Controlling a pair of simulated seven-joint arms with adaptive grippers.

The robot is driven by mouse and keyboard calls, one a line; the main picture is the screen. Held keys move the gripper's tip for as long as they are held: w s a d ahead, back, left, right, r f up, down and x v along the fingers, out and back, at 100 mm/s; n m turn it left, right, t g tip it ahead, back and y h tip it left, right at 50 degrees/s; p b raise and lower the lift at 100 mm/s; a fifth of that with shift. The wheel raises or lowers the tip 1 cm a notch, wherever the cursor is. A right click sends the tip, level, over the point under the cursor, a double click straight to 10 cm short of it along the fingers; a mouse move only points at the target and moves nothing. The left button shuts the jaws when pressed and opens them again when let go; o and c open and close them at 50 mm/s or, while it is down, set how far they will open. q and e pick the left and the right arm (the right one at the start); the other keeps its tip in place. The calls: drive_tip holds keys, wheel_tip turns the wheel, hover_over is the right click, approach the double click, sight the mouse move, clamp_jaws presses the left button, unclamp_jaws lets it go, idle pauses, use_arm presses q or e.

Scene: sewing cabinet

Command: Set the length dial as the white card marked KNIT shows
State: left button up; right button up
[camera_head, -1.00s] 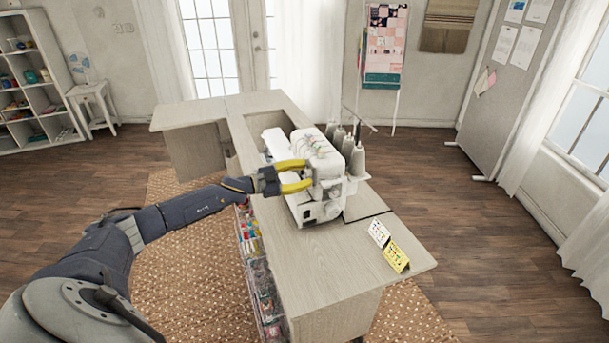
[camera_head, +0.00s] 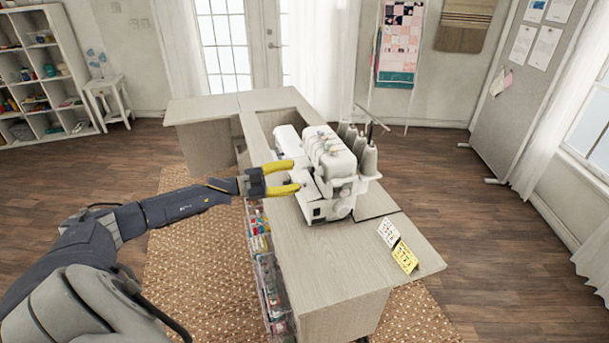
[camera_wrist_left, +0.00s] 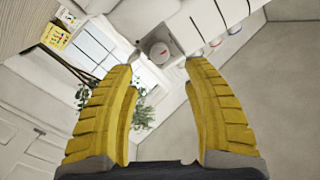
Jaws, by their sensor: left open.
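The white sewing machine (camera_head: 332,152) stands on the cabinet top with thread cones behind it. My left gripper (camera_head: 294,176) is open, its yellow fingers at the machine's left side. In the left wrist view, a round grey dial (camera_wrist_left: 160,52) with a small red mark shows on the machine, just beyond the gap between the open fingertips (camera_wrist_left: 160,68). I see nothing between the fingers. A white card (camera_head: 388,232) stands by a yellow card (camera_head: 405,257) near the cabinet's right edge; their print is too small to read. My right gripper is not in view.
The cabinet top (camera_head: 335,265) is bare in front of the machine. A clear drawer rack (camera_head: 262,265) hangs along its left side. Thread cones (camera_head: 368,160) stand at the machine's right. A shelf unit (camera_head: 40,70) is far left.

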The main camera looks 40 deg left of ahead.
use_arm(q)
drive_tip(key=shift+v, duration=2)
